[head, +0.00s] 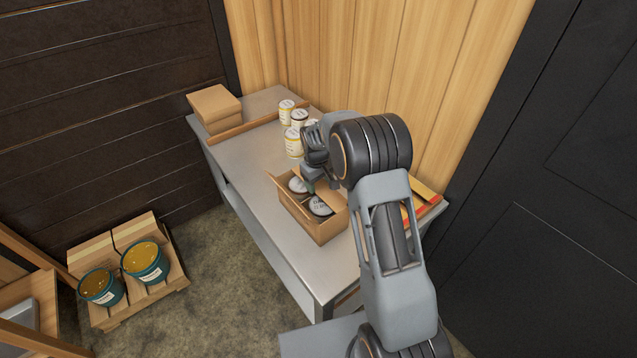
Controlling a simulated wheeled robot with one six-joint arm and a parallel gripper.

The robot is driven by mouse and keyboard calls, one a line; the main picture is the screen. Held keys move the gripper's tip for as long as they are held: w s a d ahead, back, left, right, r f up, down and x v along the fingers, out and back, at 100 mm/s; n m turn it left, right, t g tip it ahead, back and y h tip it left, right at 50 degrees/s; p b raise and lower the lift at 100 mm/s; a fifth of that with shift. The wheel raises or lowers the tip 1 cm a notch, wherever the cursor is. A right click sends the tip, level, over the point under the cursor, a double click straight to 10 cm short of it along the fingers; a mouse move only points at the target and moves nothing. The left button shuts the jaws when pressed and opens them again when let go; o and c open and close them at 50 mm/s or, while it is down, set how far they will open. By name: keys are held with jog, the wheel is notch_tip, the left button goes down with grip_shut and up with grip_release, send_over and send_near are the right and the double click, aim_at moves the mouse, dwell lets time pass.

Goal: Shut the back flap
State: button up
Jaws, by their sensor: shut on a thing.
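An open cardboard box (314,230) stands on the metal table. Round lids of cans show inside it, one at the left (297,185) and one nearer the front right (320,206). A flap (275,181) stands out at the box's left end. My gripper (309,184) is low over the back side of the box, pointing down. It is shut at the back flap, which is mostly hidden behind my gripper and wrist; the exact contact is too small to make out.
The metal table (245,155) runs along a wooden wall. Several cans (293,142) stand behind the box. A closed carton (214,104) sits at the table's far left. Red-orange strips (421,208) lie right of my arm. A pallet (140,303) with cartons and two teal buckets (146,262) is on the floor.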

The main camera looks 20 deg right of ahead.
aim_at(317, 187)
jog(key=o, duration=0.9)
jog(key=shift+o, duration=0.2)
notch_tip(317, 187, up, 14)
jog(key=b, duration=0.1)
jog(key=shift+s+a+b, duration=0.2)
jog(key=shift+a+b, duration=0.15)
jog(key=shift+a, duration=0.1)
jog(key=shift+f, duration=0.15)
